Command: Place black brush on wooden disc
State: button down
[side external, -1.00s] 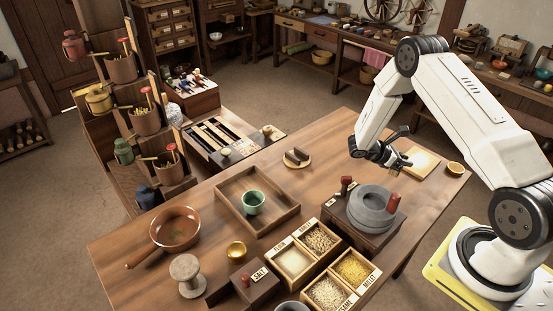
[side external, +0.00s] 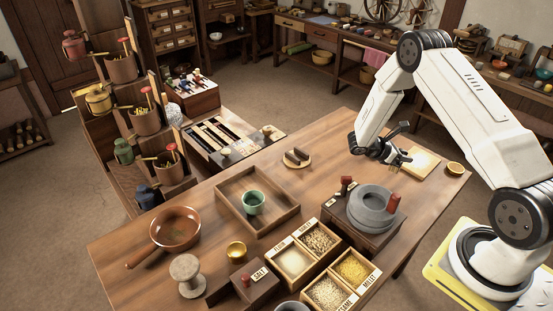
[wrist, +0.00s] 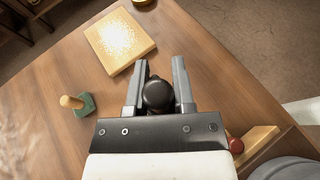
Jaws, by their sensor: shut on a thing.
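My gripper (side external: 399,158) is low over the right part of the table, just left of a pale square board. In the wrist view its two fingers (wrist: 160,88) stand on either side of a round, glossy black knob, the top of the black brush (wrist: 158,95), and are shut on it.
The square board (side external: 424,155) lies beside my gripper; a green-based piece with a wooden knob (wrist: 83,104) stands nearby. The grey quern (side external: 370,208) with its red handle stands in front. A wooden tray (side external: 228,222) holds a green cup. Table between disc and gripper is clear.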

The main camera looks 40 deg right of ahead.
jog(key=shift+w+a+r+n+t, duration=0.1)
jog(key=shift+w+r+n+t, duration=0.15)
jog(key=shift+w+n+t, duration=0.15)
jog(key=w+a+r+n+t+y, duration=0.1)
jog(key=w+a+r+n+t, duration=0.3)
jog(key=w+a+n+t, duration=0.4)
jog(key=w+a+r+n+t+y, duration=0.1)
jog(key=w+a+r+n+t, duration=0.2)
jog(key=w+a+n+t, duration=0.45)
jog(key=w+d+f, duration=0.3)
jog(key=w+f, duration=0.6)
jog(key=w, duration=0.5)
jog(key=shift+d+f+t, duration=0.15)
jog(key=shift+t, duration=0.3)
jog(key=shift+f+m, duration=0.1)
jog(key=shift+m, duration=0.15)
jog(key=shift+w+f, duration=0.15)
jog(key=shift+f, duration=1.5)
